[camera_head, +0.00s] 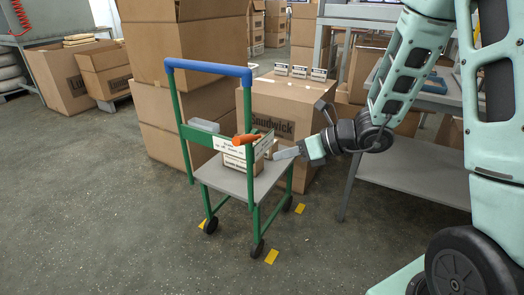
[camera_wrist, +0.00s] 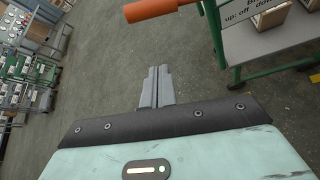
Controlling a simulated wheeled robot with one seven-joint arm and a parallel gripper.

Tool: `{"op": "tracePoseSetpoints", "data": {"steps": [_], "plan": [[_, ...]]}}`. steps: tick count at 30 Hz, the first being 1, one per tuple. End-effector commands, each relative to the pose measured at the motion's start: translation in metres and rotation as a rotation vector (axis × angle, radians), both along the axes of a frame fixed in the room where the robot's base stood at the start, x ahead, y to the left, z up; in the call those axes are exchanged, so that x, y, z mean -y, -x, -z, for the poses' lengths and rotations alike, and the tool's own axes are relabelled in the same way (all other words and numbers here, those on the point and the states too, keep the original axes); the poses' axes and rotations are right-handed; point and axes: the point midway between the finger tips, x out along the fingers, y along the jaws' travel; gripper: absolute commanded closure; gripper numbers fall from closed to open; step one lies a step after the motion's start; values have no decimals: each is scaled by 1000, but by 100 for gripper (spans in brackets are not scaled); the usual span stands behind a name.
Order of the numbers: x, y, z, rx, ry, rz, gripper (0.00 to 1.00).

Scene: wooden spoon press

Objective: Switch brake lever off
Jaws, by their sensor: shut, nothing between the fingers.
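The brake lever is an orange handle (camera_head: 246,138) on the side of a green cart (camera_head: 257,215) with a blue push bar. It also shows at the top of the wrist view as an orange cylinder (camera_wrist: 158,9), cut off by the top edge. A white label (camera_head: 232,146) beside the lever is partly readable in the wrist view and includes "up: off". My gripper (camera_head: 277,155) is shut and empty, a little to the right of and below the lever in the head view. In the wrist view my gripper's fingers (camera_wrist: 157,72) are together, apart from the lever.
Large cardboard boxes (camera_head: 283,105) stand behind the cart. A grey table (camera_head: 415,168) is at the right. The floor in front of the cart is open, with yellow markers (camera_head: 271,256).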

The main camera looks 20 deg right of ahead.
Motion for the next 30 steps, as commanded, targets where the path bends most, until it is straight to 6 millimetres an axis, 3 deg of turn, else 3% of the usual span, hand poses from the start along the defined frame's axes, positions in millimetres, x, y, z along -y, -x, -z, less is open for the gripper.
{"op": "tracePoseSetpoints", "data": {"steps": [16, 21, 30], "plan": [[-65, -58, 50, 0, 0, -6, 100], [-59, -67, 21, 5, 2, -2, 100], [-57, -71, 9, 0, 1, -2, 100]]}}
